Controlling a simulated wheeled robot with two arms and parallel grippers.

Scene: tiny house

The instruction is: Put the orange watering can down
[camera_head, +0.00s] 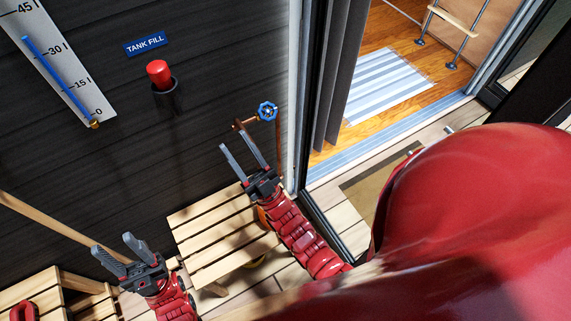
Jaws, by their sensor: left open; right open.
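Orange parts, probably of the orange watering can (262,217), show at the right edge of the slatted wooden bench (205,232). My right arm hides most of it, so I cannot tell whether it rests on the bench or beside it. My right gripper (235,143) is open and empty, in front of the dark wall above the bench in the picture. My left gripper (116,249) is open and empty, left of the bench in the picture.
A blue valve wheel (267,111) on copper pipe is close to my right gripper. A red knob (158,73) sits below the tank fill sign (145,44). Another wooden piece (30,290) with a red object stands lower left. An open doorway with a striped rug (390,85) is right.

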